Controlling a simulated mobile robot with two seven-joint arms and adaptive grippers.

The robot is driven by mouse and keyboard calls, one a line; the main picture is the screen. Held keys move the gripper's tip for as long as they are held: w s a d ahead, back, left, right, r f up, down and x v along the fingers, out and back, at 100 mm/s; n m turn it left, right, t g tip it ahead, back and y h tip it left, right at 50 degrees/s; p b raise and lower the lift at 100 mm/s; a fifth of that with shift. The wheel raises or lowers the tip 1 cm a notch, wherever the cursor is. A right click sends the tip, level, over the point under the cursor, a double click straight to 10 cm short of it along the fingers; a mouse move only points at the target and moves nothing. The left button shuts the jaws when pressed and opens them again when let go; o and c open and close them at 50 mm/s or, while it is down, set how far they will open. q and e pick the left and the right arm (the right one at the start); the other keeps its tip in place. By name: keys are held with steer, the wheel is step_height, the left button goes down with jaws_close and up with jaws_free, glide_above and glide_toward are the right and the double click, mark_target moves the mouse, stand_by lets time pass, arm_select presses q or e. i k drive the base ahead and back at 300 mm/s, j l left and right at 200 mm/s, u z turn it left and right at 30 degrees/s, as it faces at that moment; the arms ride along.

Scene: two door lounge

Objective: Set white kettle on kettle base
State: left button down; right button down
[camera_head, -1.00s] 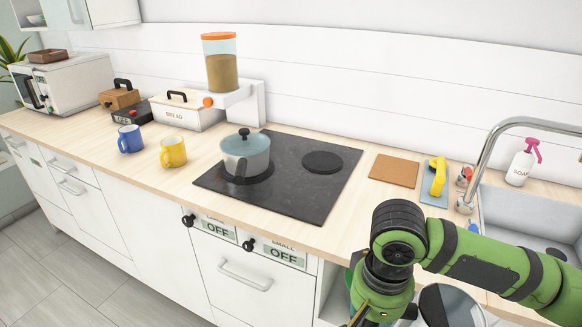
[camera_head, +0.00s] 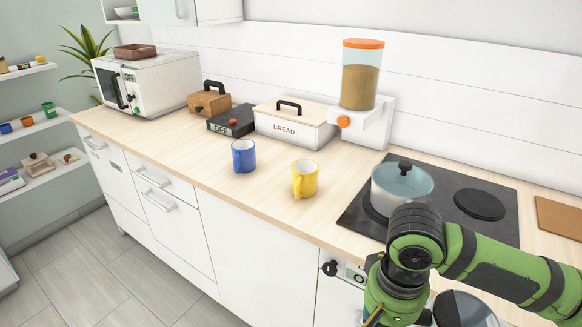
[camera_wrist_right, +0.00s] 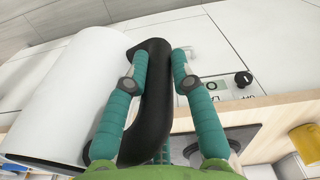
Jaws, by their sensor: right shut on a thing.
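The white kettle (camera_wrist_right: 65,90) fills the left of the right wrist view, close to the camera. My right gripper (camera_wrist_right: 160,56) is shut on its black handle (camera_wrist_right: 155,95), one finger on each side. In the head view my right arm comes in at the lower right, and its gripper and the kettle are cut off below. A flat black unit (camera_head: 218,124) with an OFF label and a red spot sits on the counter, left of the bread box; it appears to be the kettle base, with nothing standing on it. My left gripper is not in view.
A blue mug (camera_head: 243,156) and a yellow mug (camera_head: 304,179) stand on the counter (camera_head: 195,163) near its front. A bread box (camera_head: 292,125), wooden box (camera_head: 209,103) and microwave (camera_head: 148,82) line the back. A pot (camera_head: 401,188) sits on the hob (camera_head: 502,226).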

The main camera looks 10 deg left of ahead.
mark_target(242, 113)
steer(key=i+j, duration=0.1)
steer(key=j, duration=0.35)
steer(key=i+j, duration=0.15)
steer(key=j, duration=0.3)
steer(key=i+j+u, duration=0.1)
steer(key=j, duration=0.3)
steer(key=i+j, duration=0.15)
steer(key=j, duration=0.3)
steer(key=i+j, duration=0.15)
steer(key=j, duration=0.3)
steer(key=i+j+u, duration=0.1)
steer(key=j, duration=0.3)
steer(key=i+j, duration=0.2)
steer(key=j, duration=0.25)
steer(key=i+j, duration=0.15)
steer(key=j, duration=0.25)
steer(key=u, duration=0.05)
